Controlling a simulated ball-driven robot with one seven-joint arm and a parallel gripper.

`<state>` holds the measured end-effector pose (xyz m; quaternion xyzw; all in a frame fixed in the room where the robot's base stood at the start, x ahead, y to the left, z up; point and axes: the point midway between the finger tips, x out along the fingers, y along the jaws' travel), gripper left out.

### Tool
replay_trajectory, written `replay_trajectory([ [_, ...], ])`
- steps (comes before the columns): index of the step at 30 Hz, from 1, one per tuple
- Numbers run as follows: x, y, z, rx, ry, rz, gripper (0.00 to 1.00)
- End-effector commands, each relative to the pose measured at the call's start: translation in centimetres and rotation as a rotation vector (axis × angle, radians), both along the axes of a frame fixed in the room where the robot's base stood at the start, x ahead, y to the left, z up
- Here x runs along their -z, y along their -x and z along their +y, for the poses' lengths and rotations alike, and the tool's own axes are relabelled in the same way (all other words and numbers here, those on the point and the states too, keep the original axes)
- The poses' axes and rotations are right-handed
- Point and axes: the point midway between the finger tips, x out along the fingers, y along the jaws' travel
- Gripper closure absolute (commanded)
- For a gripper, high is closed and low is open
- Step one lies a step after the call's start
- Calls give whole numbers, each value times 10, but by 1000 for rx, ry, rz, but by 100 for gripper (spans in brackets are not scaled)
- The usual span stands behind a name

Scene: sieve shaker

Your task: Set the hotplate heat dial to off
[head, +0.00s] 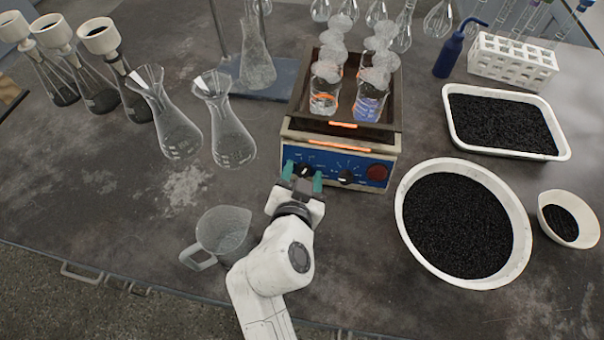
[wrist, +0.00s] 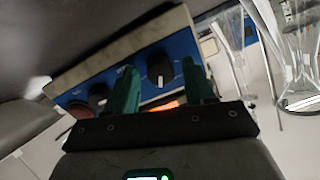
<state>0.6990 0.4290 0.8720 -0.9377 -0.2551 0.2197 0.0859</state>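The hotplate (head: 340,150) stands at the back middle, with a blue front panel. It bears a black dial (head: 304,171) at the left, a second black dial (head: 346,177) in the middle and a red knob (head: 377,172) at the right. I cannot read which dial is for heat. My gripper (head: 303,176) is at the left dial, its teal fingers open on either side of it. In the wrist view, this dial (wrist: 160,68) shows between the fingertips with gaps on both sides. The middle dial is partly hidden behind one finger there.
Steaming beakers (head: 325,90) stand on the hotplate, which has glowing orange strips. A clear jug (head: 224,232) stands left of my arm, with two empty flasks (head: 228,130) behind it. A white bowl of black grains (head: 463,225) stands at the right.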

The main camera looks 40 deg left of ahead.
Motion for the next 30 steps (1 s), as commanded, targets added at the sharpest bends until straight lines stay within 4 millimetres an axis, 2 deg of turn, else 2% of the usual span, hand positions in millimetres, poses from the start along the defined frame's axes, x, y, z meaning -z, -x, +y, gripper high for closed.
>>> replay_trajectory([
  [2,0,0,0,0,0,0,55],
  [16,0,0,0,0,0,0,99],
  [30,-1,-1,-1,-45,101,-61,99],
])
